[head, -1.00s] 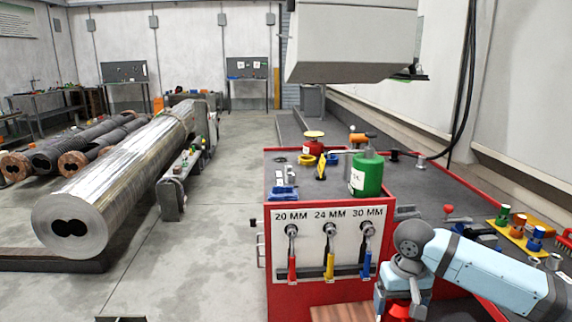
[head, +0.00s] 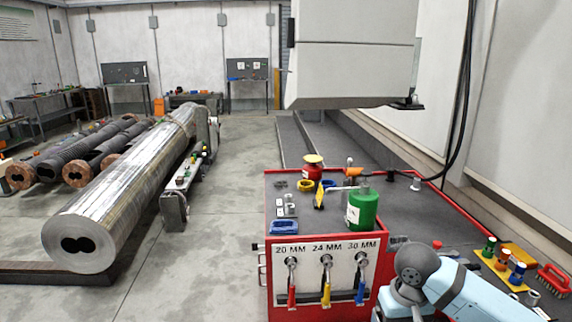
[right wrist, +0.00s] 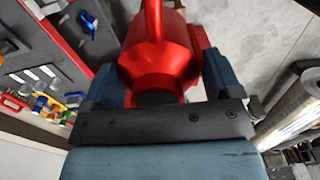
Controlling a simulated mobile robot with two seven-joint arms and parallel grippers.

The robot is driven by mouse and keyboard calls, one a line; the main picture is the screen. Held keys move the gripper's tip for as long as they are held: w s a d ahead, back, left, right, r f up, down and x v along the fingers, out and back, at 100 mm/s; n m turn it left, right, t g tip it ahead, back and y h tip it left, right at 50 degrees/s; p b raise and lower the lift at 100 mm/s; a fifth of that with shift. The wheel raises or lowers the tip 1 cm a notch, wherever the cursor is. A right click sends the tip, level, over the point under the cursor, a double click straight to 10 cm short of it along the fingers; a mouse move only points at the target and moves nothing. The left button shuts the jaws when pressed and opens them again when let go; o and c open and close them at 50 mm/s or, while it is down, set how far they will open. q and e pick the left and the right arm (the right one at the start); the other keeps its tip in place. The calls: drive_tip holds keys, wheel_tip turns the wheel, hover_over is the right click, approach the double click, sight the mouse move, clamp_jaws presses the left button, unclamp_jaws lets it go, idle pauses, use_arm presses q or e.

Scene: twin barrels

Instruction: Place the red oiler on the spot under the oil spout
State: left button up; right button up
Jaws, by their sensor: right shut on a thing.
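In the right wrist view my right gripper (right wrist: 160,75) is shut on the red oiler (right wrist: 160,52), with one dark blue finger on each side of its body. The oiler's narrow red end reaches the top edge of that view. In the head view my right arm shows at the lower right, but its gripper and the oiler are below the frame. A green canister (head: 362,212) with a white label stands on the cart top, with a thin pale spout near its top. The spot under the spout is not clearly visible. My left gripper is not in view.
The red-edged cart (head: 326,240) carries a red can (head: 312,170), a blue part (head: 284,227) and, at right, a yellow tray with several coloured items (head: 504,262). A grey overhead housing (head: 352,60) hangs above. Long metal barrels (head: 130,190) lie at left.

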use_arm(q)
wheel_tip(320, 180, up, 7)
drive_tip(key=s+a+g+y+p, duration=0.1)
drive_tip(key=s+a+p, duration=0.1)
drive_tip(key=p, duration=1)
use_arm(e)
drive_tip(key=s+r, duration=0.2)
drive_tip(key=r, duration=0.4)
drive_tip(key=s+d+r, duration=0.1)
drive_tip(key=s+r, duration=0.1)
drive_tip(key=r, duration=0.4)
drive_tip(key=shift+s+d+r+m, duration=0.25)
drive_tip(key=shift+s+d+m, duration=0.05)
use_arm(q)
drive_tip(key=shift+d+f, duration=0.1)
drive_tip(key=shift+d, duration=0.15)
use_arm(e)
drive_tip(key=shift+d, duration=0.2)
